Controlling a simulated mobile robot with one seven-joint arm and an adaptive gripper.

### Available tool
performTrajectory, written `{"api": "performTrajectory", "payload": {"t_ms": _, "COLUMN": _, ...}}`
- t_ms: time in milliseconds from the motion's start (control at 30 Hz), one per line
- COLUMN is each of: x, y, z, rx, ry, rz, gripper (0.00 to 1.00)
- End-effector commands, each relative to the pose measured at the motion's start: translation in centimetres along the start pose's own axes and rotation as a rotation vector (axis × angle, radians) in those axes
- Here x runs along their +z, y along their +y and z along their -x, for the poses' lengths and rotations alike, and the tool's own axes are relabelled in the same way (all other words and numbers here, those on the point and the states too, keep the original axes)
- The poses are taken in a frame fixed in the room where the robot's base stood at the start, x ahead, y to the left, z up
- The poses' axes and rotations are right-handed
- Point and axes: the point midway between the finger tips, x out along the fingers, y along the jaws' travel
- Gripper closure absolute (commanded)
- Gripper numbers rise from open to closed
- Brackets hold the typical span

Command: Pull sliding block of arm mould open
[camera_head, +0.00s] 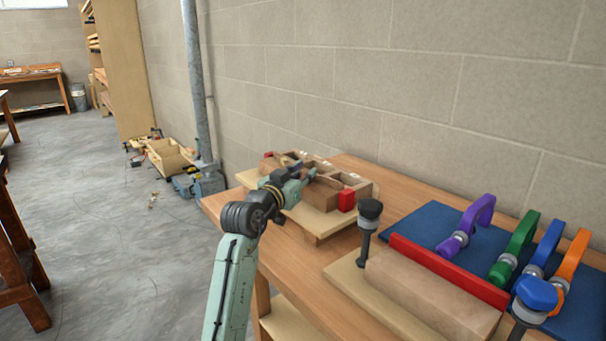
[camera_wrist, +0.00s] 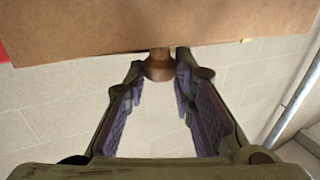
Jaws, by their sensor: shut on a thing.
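The arm mould (camera_head: 362,187) stands on the far left part of the wooden table, on a pale board. In the wrist view, a flat brown wooden block (camera_wrist: 120,30), which I take to be the sliding block, fills the top. A round dark wooden knob (camera_wrist: 158,66) sticks out of it. My gripper (camera_wrist: 160,82) has its two fingertips closed on either side of this knob. In the head view, my gripper (camera_head: 306,174) is at the near left side of the mould, and my arm hides part of it. The grip itself is too small to see there.
A second mould (camera_head: 430,288) with a red strip (camera_head: 447,270) and black-stemmed clamps lies at the front right. Purple, green, blue and orange clamps (camera_head: 515,249) lie on a blue mat (camera_head: 425,222). A block wall runs behind the table. Open floor (camera_head: 130,240) lies left of it.

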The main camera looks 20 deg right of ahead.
Motion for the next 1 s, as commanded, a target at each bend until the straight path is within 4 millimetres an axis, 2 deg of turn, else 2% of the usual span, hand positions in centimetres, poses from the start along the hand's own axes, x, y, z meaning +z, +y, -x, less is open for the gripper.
{"api": "performTrajectory", "payload": {"t_ms": 233, "x": 0.1, "y": -0.1, "z": 0.3, "rx": 0.0, "ry": 0.0, "rz": 0.001, "gripper": 1.0}}
{"api": "performTrajectory", "payload": {"t_ms": 500, "x": 0.1, "y": -1.4, "z": 3.5, "rx": 0.001, "ry": 0.001, "rz": 0.002, "gripper": 1.0}}
{"api": "performTrajectory", "payload": {"t_ms": 733, "x": 0.0, "y": -1.4, "z": 3.5, "rx": 0.002, "ry": 0.0, "rz": 0.001, "gripper": 1.0}}
{"api": "performTrajectory", "payload": {"t_ms": 767, "x": 0.0, "y": -1.4, "z": 3.5, "rx": 0.002, "ry": 0.0, "rz": 0.001, "gripper": 0.76}}
{"api": "performTrajectory", "payload": {"t_ms": 1000, "x": 0.0, "y": -1.4, "z": 3.5, "rx": 0.001, "ry": 0.0, "rz": 0.001, "gripper": 0.6}}
